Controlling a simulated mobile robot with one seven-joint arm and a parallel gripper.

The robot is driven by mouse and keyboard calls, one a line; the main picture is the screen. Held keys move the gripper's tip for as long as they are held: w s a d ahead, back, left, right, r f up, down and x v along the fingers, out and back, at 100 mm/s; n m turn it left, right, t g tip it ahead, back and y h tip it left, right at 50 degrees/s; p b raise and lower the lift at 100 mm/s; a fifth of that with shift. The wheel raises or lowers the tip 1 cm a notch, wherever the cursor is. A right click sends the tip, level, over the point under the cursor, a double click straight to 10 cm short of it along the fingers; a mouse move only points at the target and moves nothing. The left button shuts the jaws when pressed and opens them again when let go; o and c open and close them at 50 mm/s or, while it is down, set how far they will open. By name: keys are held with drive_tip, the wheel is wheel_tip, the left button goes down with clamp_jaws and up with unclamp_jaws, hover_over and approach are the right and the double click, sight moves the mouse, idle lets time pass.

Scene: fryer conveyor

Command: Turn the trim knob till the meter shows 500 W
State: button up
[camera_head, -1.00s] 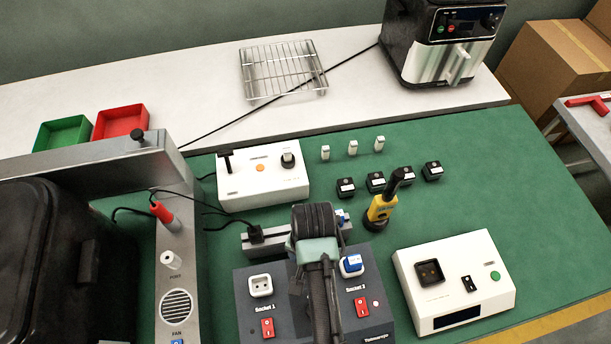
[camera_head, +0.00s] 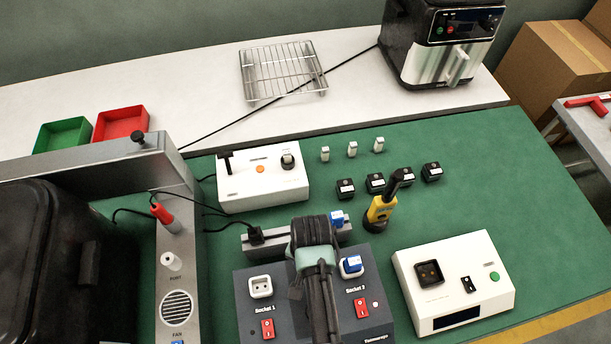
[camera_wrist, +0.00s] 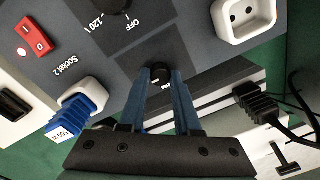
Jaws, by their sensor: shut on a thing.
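The trim knob is the small black knob (camera_wrist: 160,73) on the dark panel of the socket unit (camera_head: 250,320). In the wrist view my gripper (camera_wrist: 161,80) has its two blue fingers closed on either side of this knob. Beside it is a larger dial (camera_wrist: 112,4), partly cut off, with "OFF" and "~120V" printed near it. A blue plug (camera_wrist: 85,103) with a white wattage label sits in Socket 2; it also shows in the head view (camera_head: 351,265). My arm hides the knob and fingertips in the head view. I cannot make out a meter reading.
Socket 1 (camera_head: 261,287) is empty. The Socket 2 red switch (camera_wrist: 36,36) has a lit red lamp beside it. A black plug (camera_head: 256,235) sits in a grey strip behind. A yellow tool (camera_head: 379,212) and a white box (camera_head: 410,300) with a dark display stand to the right.

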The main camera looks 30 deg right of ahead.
clamp_jaws()
drive_tip(key=n+p, duration=0.1)
drive_tip(key=n, duration=0.1)
drive_tip(key=shift+r+n, duration=0.15)
drive_tip(key=shift+n, duration=0.15)
drive_tip(key=shift+n+p, duration=0.6)
drive_tip(key=shift+n, duration=0.8)
drive_tip(key=o, duration=0.9)
unclamp_jaws()
drive_tip(key=shift+o, duration=0.2)
wheel_tip(320, 180, up, 13)
drive_tip(key=b, duration=0.1)
drive_tip(key=shift+d, duration=0.25)
